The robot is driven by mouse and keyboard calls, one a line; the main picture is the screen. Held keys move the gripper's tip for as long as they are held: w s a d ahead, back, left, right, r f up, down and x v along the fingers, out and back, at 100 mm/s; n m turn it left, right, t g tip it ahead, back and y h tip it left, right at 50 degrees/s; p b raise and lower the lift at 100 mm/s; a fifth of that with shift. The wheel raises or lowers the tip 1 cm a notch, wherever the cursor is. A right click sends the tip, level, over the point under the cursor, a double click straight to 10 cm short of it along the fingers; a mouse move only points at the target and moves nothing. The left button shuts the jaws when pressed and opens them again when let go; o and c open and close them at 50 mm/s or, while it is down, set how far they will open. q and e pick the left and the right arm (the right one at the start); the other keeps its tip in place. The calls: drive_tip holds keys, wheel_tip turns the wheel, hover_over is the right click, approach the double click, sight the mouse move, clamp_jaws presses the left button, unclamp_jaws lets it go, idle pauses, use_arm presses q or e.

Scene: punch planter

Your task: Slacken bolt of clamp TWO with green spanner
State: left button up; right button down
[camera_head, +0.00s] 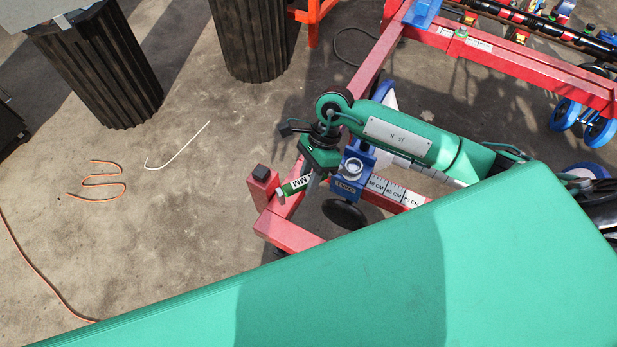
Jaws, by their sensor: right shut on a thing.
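My right gripper (316,172) comes in from the right and points down at the front left corner of the red frame. It is shut on the green spanner (295,186), whose visible end carries a white label reading "MM". The blue clamp (348,185), with a label that appears to read "TWO", sits on the red bar just right of the gripper. Its silver bolt (352,168) faces up. The spanner's other end is hidden by the gripper, and I cannot tell whether it touches the bolt. My left gripper is not in view.
Another blue clamp (424,14) is on the frame at the top. Dark ribbed planters (100,65) stand at the upper left. An orange cable (103,185) lies on open concrete.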

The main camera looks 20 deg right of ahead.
drive_tip(key=shift+f+b, duration=0.65)
drive_tip(key=shift+f, duration=0.15)
idle(0.4)
drive_tip(key=s+n+b, duration=0.1)
drive_tip(key=b, duration=0.1)
drive_tip(key=s+d+n+g+h+b, duration=0.1)
drive_tip(key=s+n+b, duration=0.1)
drive_tip(key=shift+s, duration=0.25)
idle(0.6)
drive_tip(key=shift+r, duration=0.15)
